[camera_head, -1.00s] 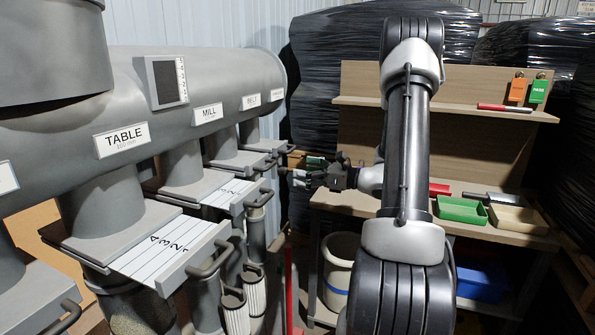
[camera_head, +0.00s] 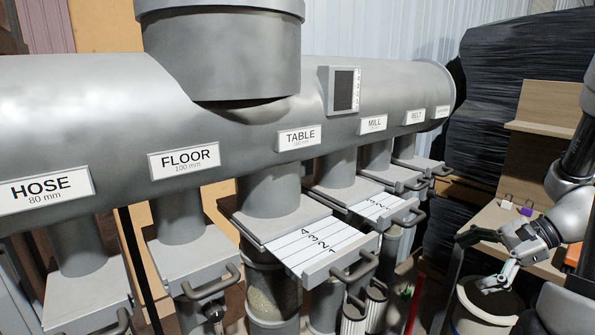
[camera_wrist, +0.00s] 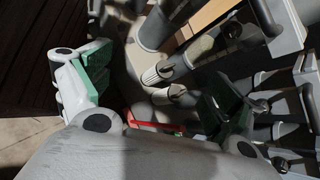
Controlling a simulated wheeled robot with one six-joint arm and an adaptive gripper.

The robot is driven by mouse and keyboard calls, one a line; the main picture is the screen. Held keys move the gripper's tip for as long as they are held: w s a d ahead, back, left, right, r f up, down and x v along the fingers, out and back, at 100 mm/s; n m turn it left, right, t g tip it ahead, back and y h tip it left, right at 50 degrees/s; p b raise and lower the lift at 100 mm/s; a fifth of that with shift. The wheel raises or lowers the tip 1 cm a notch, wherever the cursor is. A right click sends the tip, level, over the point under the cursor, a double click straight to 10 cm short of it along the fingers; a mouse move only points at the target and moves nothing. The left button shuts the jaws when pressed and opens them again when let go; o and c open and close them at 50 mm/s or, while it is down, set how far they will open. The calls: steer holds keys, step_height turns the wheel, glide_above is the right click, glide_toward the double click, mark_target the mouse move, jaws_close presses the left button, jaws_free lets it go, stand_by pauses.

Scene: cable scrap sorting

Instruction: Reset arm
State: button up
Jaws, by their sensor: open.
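My gripper (camera_head: 487,260) is at the lower right of the head view, at the end of my bent arm. Its fingers are spread and point left, with nothing seen between them. It appears over or in front of a pale bucket (camera_head: 482,318); the height gap cannot be told. In the wrist view my gripper (camera_wrist: 158,85) shows two wide-apart fingers with green pads, with nothing held. Gates, grey pipes and a red object (camera_wrist: 155,127) lie beyond them, apart from the fingers.
A grey duct with labelled branches spans the head view. The TABLE gate (camera_head: 318,250) and MILL gate (camera_head: 383,207) stick out, showing numbered plates. The FLOOR gate (camera_head: 190,262) shows no numbered plate. A wooden bench (camera_head: 500,218) and black wrapped stack (camera_head: 500,100) stand at right.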

steer(key=s+d+r+n+g+h, duration=0.1)
steer(key=s+r+n+g+h, duration=0.2)
steer(key=s+r+n+h, duration=0.5)
steer(key=s+a+r+n+t+h, duration=0.2)
steer(key=s+a+r+n+t, duration=0.1)
steer(key=r+n, duration=0.5)
steer(key=shift+s+a+n+t, duration=0.15)
steer(key=shift+a+n+t, duration=0.3)
steer(key=shift+t, duration=0.25)
